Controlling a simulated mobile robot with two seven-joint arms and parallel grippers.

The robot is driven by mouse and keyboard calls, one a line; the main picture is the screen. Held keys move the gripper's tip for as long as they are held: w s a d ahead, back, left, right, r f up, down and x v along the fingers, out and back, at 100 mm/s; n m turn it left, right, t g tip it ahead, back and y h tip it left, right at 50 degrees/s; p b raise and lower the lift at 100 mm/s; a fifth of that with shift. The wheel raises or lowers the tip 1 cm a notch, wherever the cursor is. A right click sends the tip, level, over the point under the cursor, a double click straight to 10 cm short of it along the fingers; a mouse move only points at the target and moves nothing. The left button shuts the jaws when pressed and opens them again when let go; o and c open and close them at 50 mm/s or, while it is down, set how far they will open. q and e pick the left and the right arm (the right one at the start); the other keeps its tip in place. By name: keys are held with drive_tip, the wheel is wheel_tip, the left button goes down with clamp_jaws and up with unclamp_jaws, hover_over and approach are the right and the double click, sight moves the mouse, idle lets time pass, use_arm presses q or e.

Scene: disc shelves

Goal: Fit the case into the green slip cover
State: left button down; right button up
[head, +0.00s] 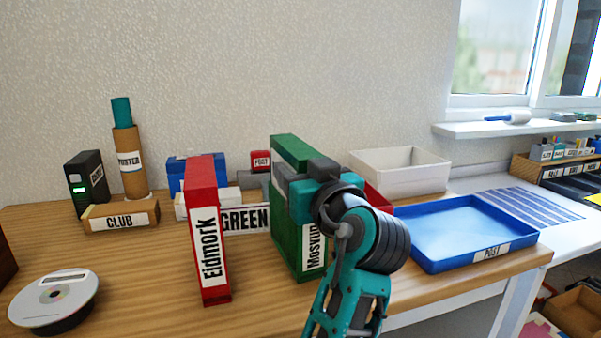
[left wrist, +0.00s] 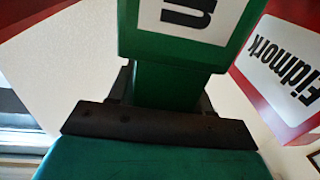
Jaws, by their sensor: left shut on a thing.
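A green slip cover (head: 285,240) with a white label starting "Mosvun" stands upright on the wooden table, right of centre. A green case (head: 290,150) shows above it, in line with the cover. My left gripper (head: 300,178) comes from the right and is shut on the case. In the left wrist view, the narrower green case (left wrist: 168,88) sits between the dark fingers (left wrist: 160,105), against the wider labelled green cover (left wrist: 170,50). How deep the case is inside the cover is hidden. My right gripper is not in view.
A red cover labelled "Eidmork" (head: 207,230) stands close on the left. A GREEN sign (head: 245,219) and a blue box are behind. A blue tray (head: 460,232) and white bin (head: 400,175) lie right. A disc stack (head: 54,300) is front left.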

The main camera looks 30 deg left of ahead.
use_arm(q)
drive_tip(key=shift+d+r+p, duration=0.2)
drive_tip(key=shift+r+p, duration=0.1)
drive_tip(key=shift+p, duration=0.4)
drive_tip(key=shift+r+p, duration=0.4)
drive_tip(key=shift+r, duration=0.1)
drive_tip(key=shift+r+p, duration=3.15)
drive_tip(key=shift+r, duration=0.95)
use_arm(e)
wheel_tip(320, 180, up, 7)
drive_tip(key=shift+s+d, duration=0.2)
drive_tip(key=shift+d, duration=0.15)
use_arm(q)
drive_tip(key=shift+s+a+r, duration=0.1)
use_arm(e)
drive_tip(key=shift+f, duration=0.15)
use_arm(q)
drive_tip(key=shift+f+b, duration=0.2)
drive_tip(key=shift+b, duration=0.2)
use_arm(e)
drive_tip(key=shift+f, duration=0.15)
